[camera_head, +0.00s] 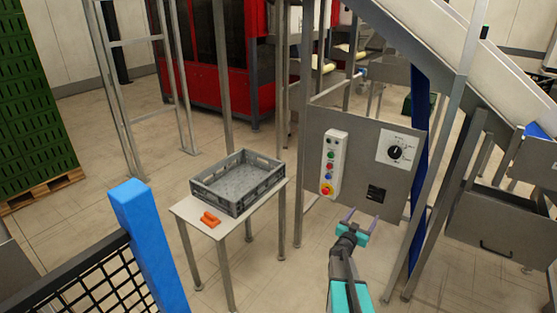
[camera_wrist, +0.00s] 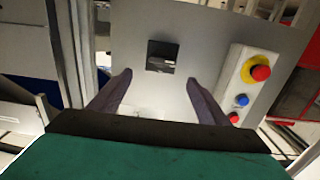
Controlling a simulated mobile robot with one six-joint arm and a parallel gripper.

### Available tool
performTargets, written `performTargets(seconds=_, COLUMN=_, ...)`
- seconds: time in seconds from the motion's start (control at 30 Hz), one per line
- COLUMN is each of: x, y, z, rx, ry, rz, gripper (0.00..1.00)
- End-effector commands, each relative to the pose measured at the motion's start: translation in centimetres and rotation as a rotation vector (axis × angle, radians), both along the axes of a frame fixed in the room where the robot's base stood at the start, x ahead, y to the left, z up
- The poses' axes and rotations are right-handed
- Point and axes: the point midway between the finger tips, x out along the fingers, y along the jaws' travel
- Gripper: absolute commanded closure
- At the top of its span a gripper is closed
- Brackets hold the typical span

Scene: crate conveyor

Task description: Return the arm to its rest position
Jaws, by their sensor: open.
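My gripper (camera_head: 361,218) is open and empty, in front of the lower part of a grey control panel (camera_head: 350,172). My arm rises from the bottom of the head view, right of centre. In the wrist view my gripper's two dark fingers (camera_wrist: 160,98) stand wide apart, with the panel (camera_wrist: 195,50) behind them. A dark square label (camera_wrist: 162,56) on the panel shows between and above the fingertips. Nothing is between the fingers.
A button box (camera_head: 331,165) and a rotary dial (camera_head: 396,152) sit on the panel. A grey crate (camera_head: 232,203) and an orange object (camera_head: 210,219) are on a small table (camera_head: 188,210) to the left. A blue post (camera_head: 150,245) with black mesh stands at front left. Steel conveyor legs (camera_head: 452,170) stand at right.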

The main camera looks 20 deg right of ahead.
Motion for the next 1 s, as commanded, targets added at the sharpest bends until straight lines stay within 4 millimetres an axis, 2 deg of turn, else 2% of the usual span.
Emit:
performTargets(seconds=0.17, x=0.8, y=1.0, z=-0.1, rx=0.001, ry=0.001, rz=0.016, gripper=0.3)
performTargets(seconds=0.27, x=2.0, y=2.9, z=-0.7, rx=0.004, ry=0.007, rz=0.043, gripper=0.3)
performTargets(seconds=0.37, x=3.5, y=5.8, z=-1.9, rx=0.012, ry=0.021, rz=0.084, gripper=0.3)
performTargets(seconds=0.47, x=4.7, y=9.8, z=-3.4, rx=0.02, ry=0.041, rz=0.135, gripper=0.3)
performTargets(seconds=0.7, x=6.7, y=20.6, z=-7.7, rx=0.039, ry=0.153, rz=0.329, gripper=0.3)
performTargets(seconds=0.87, x=7.0, y=27.7, z=-11.3, rx=0.089, ry=0.252, rz=0.483, gripper=0.3)
performTargets(seconds=1.0, x=6.3, y=33.7, z=-14.7, rx=0.15, ry=0.353, rz=0.616, gripper=0.3)
